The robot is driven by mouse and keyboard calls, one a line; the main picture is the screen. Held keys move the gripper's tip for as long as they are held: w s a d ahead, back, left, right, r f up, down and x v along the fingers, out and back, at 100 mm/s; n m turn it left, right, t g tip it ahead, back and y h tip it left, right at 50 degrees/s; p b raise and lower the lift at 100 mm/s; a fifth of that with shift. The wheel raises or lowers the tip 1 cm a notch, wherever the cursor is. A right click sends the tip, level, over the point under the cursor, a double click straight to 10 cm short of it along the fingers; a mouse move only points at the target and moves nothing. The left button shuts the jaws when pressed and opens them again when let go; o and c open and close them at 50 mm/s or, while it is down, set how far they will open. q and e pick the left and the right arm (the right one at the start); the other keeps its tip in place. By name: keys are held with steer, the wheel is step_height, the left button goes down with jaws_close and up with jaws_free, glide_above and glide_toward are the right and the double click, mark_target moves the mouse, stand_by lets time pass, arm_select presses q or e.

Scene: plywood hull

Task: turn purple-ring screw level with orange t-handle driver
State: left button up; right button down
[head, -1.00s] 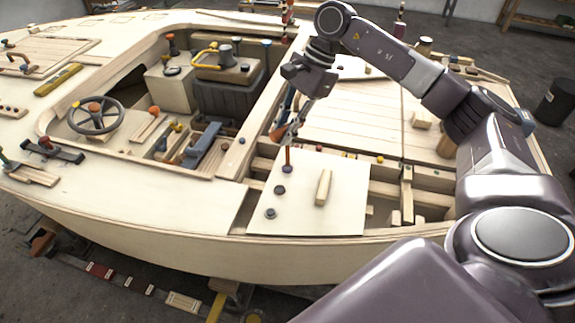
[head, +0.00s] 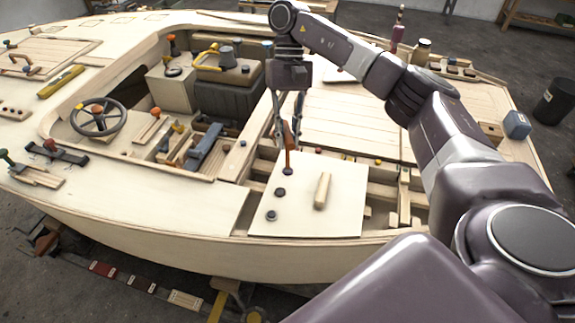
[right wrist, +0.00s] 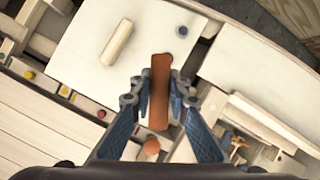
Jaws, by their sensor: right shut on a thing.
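The orange t-handle driver (head: 288,150) stands upright on the pale panel, its lower end at the purple-ring screw (head: 287,171). Only a little purple shows around the driver's foot; whether the screw is level cannot be told. My right gripper (head: 287,128) is above the panel, shut on the driver's handle. In the right wrist view the orange handle (right wrist: 160,92) lies between the two fingertips of the right gripper (right wrist: 160,98). The screw itself is hidden there. My left gripper is not in view.
Two dark screws, one nearer (head: 271,215) and one in the middle (head: 280,191), sit on the panel (head: 340,220). A wooden block (head: 322,191) lies to their right. Open hull bays with ribs lie right of the panel. A blue clamp-like block (head: 205,147) is to the left.

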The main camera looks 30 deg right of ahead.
stand_by(0.3)
steer(key=shift+f+b, duration=0.15)
steer(key=shift+b, duration=0.15)
stand_by(0.3)
steer(key=shift+f, duration=0.3)
steer(key=shift+b, duration=0.4)
